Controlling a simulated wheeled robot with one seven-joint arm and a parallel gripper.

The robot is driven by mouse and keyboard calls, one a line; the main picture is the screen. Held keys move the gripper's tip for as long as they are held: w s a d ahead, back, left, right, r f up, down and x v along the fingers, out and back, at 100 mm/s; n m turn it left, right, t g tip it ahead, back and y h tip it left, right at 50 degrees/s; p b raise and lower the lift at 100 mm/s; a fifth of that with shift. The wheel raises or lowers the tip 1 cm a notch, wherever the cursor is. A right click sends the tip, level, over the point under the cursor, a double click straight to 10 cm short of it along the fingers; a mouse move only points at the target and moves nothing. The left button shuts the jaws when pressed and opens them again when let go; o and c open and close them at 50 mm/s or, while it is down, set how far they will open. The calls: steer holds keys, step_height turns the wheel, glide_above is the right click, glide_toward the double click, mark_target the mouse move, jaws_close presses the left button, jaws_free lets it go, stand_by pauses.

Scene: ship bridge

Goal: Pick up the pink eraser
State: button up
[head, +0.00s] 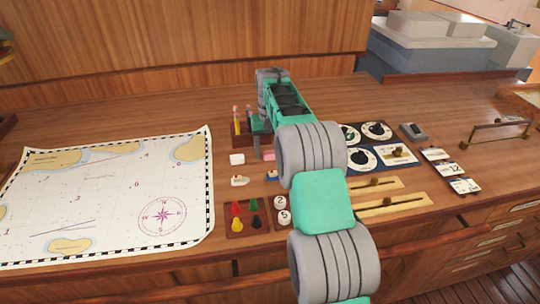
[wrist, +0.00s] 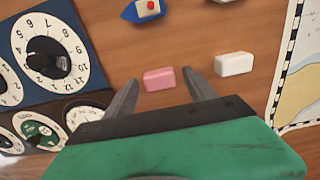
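The pink eraser (wrist: 159,79) lies on the wooden desk. In the wrist view it shows between the two fingertips of my gripper (wrist: 160,82), nearer the middle than either finger. The fingers are spread apart, with gaps to the eraser on both sides. In the head view a small part of the pink eraser (head: 269,155) shows beside my gripper (head: 261,150), and my arm hides some of the area around it. Whether the fingers are level with the eraser or above it, I cannot tell.
A white block (wrist: 234,64) lies just right of the right finger. A blue toy boat (wrist: 143,10) lies beyond. A dial panel (wrist: 45,50) is at left, a sea chart (head: 110,195) at the desk's left.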

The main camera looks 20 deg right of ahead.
mark_target(269, 152)
steer(key=c, duration=1.3)
steer(key=shift+r, duration=0.15)
steer(key=shift+r, duration=0.25)
step_height(269, 152, up, 3)
steer(key=shift+a+f, duration=0.1)
steer(key=shift+f, duration=0.05)
steer(key=s+a+r+b, duration=0.3)
steer(key=s+a+r, duration=0.4)
steer(key=a+r, duration=0.2)
steer(key=shift+s+a+r+b, duration=0.3)
steer(key=shift+s+a, duration=0.05)
steer(key=shift+a, duration=0.9)
